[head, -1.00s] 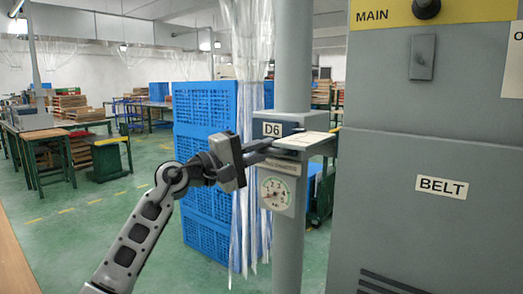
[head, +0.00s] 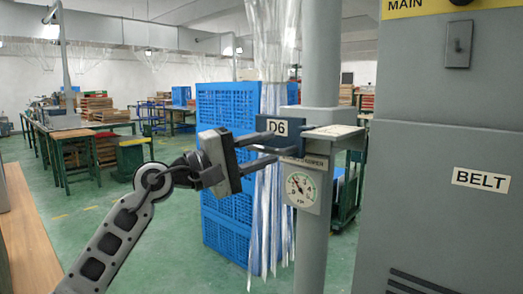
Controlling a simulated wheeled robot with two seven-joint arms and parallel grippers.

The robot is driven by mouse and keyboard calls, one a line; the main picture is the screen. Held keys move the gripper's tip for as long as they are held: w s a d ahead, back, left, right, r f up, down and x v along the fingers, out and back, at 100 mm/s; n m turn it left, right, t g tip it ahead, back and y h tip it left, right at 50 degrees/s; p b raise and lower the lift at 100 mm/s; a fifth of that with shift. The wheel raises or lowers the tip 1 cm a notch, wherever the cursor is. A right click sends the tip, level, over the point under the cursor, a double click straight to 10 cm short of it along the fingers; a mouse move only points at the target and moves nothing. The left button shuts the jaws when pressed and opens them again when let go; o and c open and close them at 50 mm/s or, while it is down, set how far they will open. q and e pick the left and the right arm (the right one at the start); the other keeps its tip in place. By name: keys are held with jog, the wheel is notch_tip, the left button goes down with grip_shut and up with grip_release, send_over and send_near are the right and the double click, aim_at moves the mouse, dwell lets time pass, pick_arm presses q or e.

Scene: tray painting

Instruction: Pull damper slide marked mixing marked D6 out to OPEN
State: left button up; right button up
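My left gripper (head: 285,145) comes from the left. Its two dark fingers stand apart, with a visible gap, just below the D6 label and close to the housing. I see nothing clearly held between them. The slide's handle cannot be told apart from the fingers and housing. My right gripper is not in view.
A round gauge (head: 302,188) hangs on the pipe below the housing. A grey cabinet marked BELT (head: 480,180) fills the right side. Blue crates (head: 225,230) and clear strip curtains (head: 268,215) stand behind my gripper. Green floor is open at the left.

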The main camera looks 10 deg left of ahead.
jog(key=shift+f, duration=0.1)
